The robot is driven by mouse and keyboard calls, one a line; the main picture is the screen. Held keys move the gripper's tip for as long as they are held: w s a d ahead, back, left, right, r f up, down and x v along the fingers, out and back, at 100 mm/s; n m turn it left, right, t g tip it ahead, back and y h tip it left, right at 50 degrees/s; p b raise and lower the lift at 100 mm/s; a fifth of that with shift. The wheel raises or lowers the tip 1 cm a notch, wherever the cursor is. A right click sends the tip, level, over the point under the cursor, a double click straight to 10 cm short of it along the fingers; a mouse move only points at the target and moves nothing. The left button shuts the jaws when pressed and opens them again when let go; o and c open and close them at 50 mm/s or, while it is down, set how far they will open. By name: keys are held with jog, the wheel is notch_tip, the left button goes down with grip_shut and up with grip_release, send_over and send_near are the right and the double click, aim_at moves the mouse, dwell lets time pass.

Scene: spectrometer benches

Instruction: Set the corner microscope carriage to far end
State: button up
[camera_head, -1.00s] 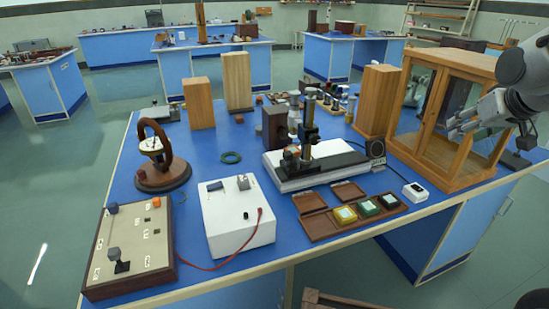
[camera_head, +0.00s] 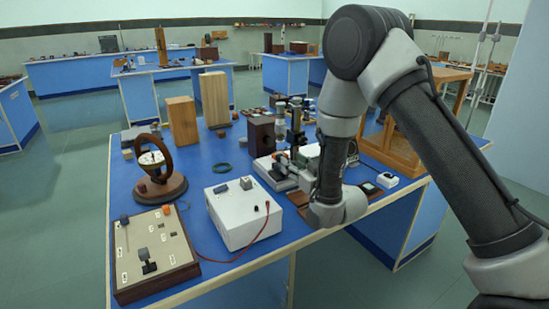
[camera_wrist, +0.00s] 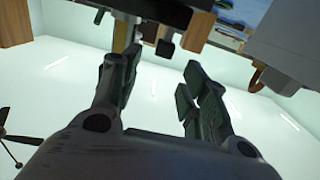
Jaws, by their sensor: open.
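The microscope stands on the blue bench in the head view, with a dark upright column (camera_head: 297,128) and a pale base (camera_head: 268,172). My arm hides its right part and much of its carriage. My gripper is hidden behind my arm there. In the wrist view my gripper (camera_wrist: 157,68) is open, its two fingers apart with nothing between them. That view appears upside down. A dark part with small knobs (camera_wrist: 165,48), probably the microscope carriage, lies just beyond the fingertips, nearer the left finger. I cannot tell whether they touch.
A white box (camera_head: 242,212) with a red lead and a wooden switch board (camera_head: 155,255) stand at the front. A round-based instrument (camera_head: 160,188) is at left. Wooden blocks (camera_head: 215,98) stand behind. A glazed wooden cabinet (camera_head: 392,150) is right, partly behind my arm.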

aim_at(280, 155)
jog(key=x, duration=0.8)
jog(key=shift+a+f, duration=0.15)
jog(key=shift+f, duration=0.05)
grip_shut()
